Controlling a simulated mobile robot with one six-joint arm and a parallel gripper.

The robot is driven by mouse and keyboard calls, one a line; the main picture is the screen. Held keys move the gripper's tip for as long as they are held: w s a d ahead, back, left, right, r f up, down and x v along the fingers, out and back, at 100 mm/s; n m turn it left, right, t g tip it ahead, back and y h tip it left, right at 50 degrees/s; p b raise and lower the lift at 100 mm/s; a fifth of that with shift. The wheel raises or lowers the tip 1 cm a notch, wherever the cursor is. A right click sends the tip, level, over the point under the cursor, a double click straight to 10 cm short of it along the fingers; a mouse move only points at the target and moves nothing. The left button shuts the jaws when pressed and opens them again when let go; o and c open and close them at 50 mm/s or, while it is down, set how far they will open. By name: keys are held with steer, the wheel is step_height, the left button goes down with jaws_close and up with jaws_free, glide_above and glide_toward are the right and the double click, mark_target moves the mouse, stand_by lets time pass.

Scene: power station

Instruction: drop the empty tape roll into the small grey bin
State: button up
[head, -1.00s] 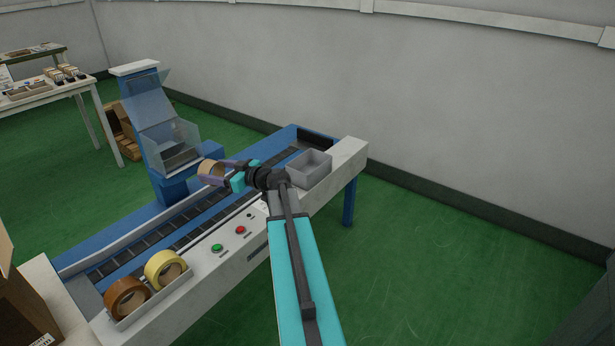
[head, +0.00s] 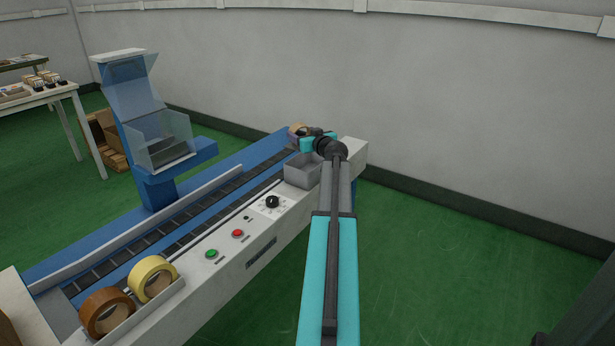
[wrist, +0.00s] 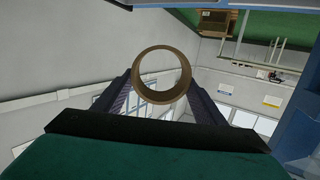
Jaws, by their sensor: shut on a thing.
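The empty tape roll (wrist: 184,72) is a plain brown cardboard ring, held between the two fingers of my gripper (wrist: 160,90) in the wrist view. In the head view the roll (head: 297,130) shows small at the tip of my gripper (head: 303,134), above the far end of the conveyor machine. The small grey bin (head: 299,172) sits on the machine's white side panel near its far right end. My gripper is beyond and above the bin, and my arm covers the bin's right part. The inside of the bin is mostly hidden.
A brown tape roll (head: 107,312) and a yellow tape roll (head: 152,279) stand in a holder at the machine's near end. Green and red buttons and a black knob (head: 272,202) line the panel. A blue column with clear guards (head: 160,140) rises at the left.

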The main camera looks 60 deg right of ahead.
steer(key=shift+m+g+h, duration=0.4)
steer(key=shift+m+h, duration=0.2)
steer(key=shift+h, duration=0.2)
steer(key=s+d, duration=0.1)
steer(key=d, duration=0.2)
steer(key=s+d+b, duration=0.1)
steer(key=shift+s+d+r, duration=0.15)
steer(key=shift+s+d, duration=0.1)
steer(key=shift+s, duration=0.1)
step_height(320, 180, down, 6)
steer(key=b, duration=0.1)
steer(key=o, duration=1.1)
steer(key=shift+s, duration=0.1)
steer(key=shift+v, duration=6.85)
